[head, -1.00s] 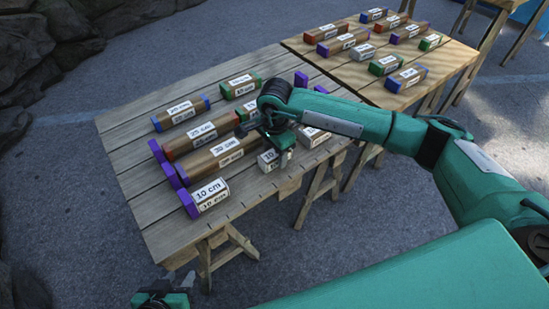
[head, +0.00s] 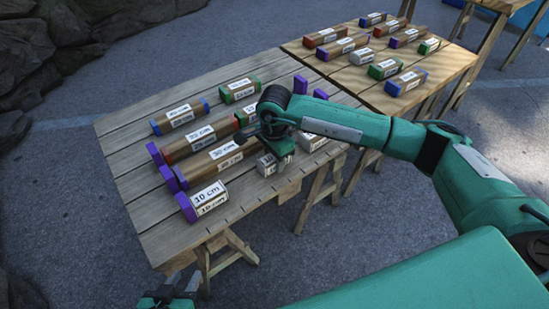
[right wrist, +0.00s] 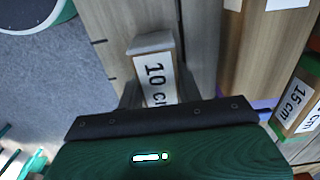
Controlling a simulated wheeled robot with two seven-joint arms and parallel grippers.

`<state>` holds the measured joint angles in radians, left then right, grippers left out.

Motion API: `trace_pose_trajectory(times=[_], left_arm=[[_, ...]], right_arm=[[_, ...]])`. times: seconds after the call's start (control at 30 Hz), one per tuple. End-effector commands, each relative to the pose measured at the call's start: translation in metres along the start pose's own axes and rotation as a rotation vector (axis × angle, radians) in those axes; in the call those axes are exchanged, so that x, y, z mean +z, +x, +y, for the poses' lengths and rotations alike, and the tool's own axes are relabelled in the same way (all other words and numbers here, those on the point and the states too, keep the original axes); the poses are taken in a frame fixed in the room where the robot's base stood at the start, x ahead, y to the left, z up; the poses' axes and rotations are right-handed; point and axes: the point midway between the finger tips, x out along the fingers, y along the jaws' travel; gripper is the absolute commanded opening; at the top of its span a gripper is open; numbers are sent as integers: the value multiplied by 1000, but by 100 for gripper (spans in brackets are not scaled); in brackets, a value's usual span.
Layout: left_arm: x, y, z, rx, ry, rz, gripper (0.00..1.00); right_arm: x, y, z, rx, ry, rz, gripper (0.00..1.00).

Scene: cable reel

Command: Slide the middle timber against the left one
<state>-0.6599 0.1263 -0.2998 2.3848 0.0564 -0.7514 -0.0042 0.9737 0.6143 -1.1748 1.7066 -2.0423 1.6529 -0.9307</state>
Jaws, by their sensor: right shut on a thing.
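Three short timbers stand along the near edge of the trestle table in the head view. The right timber (head: 312,141) is partly hidden by my arm. In the right wrist view the middle timber (right wrist: 157,75) reads 10 cm and lies between my fingers, which are shut on it. My left gripper (head: 172,292) is low at the bottom edge; its jaw state is unclear.
Longer brown timbers with coloured ends, such as the 30 cm one (head: 218,157), lie just behind the near row. A second table (head: 443,65) with several timbers stands at the back right. Bare planks lie between the left and middle timbers.

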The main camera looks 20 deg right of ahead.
Motion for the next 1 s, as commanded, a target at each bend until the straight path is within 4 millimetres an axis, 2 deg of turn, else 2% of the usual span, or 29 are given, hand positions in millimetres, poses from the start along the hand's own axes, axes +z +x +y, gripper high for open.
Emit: trace_pose_trajectory(times=[1.0], left_arm=[[2, 2, 0, 0, 0, 0, 36]], right_arm=[[50, 1, -1, 1, -2, 0, 0]])
